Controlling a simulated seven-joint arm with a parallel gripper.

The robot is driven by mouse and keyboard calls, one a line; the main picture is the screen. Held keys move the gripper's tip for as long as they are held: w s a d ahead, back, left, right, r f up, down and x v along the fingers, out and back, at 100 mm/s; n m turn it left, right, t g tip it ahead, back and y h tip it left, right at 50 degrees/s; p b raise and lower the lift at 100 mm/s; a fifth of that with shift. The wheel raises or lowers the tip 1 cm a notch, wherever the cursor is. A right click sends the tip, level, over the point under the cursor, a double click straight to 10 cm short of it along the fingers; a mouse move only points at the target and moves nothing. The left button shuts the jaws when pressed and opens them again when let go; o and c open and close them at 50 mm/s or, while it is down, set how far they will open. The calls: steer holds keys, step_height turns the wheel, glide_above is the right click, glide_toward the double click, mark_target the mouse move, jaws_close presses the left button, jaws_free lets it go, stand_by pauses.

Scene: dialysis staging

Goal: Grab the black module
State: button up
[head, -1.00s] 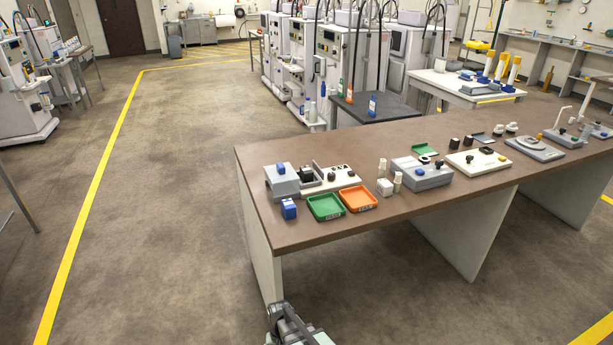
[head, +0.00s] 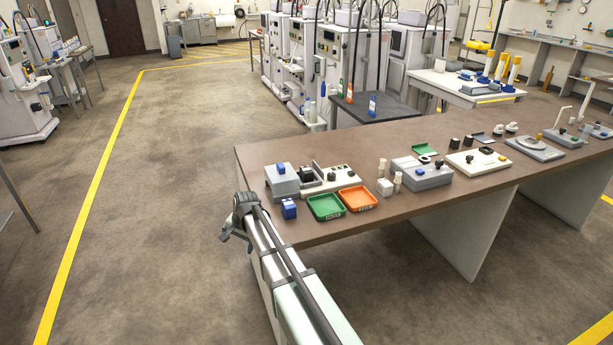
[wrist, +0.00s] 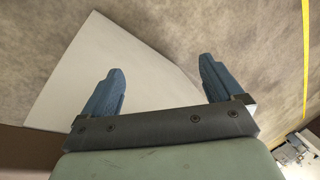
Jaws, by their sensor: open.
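A black block (head: 307,174) sits in the cream and grey device (head: 330,180) near the left end of the brown table; it may be the black module, but the picture is too small to be sure. Other dark parts stand farther right, including a black cylinder (head: 455,143) and a black piece on a cream base (head: 486,150). My gripper (head: 230,228) is off the table's left end, clear of all these objects. In the wrist view my gripper (wrist: 160,84) is open, with its two blue fingers wide apart and nothing between them.
A grey box (head: 281,181), a blue block (head: 289,209), a green tray (head: 325,207) and an orange tray (head: 358,198) crowd the brown table's (head: 390,219) left end. The wrist view shows the white end panel (wrist: 130,75) and floor. Open floor lies left.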

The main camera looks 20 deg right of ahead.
steer(key=w+d+r+m+t, duration=0.1)
steer(key=w+d+r, duration=0.25)
steer(key=r, duration=0.35)
steer(key=w+d+r+m+t, duration=0.1)
steer(key=w+d+r, duration=0.1)
steer(key=w+r, duration=0.3)
step_height(320, 180, up, 15)
steer(key=m+g+h, duration=0.2)
steer(key=m+g, duration=0.3)
steer(key=m, duration=0.3)
glide_above(307, 169)
steer(key=f, duration=0.8)
steer(key=shift+w+a, duration=0.1)
steer(key=shift+w, duration=0.3)
steer(key=shift+s+f, duration=0.2)
steer(key=shift+f, duration=1.1)
steer(key=shift+s+f, duration=0.15)
steer(key=shift+f, duration=1.1)
steer(key=shift+c, duration=0.4)
steer(key=c, duration=1.2)
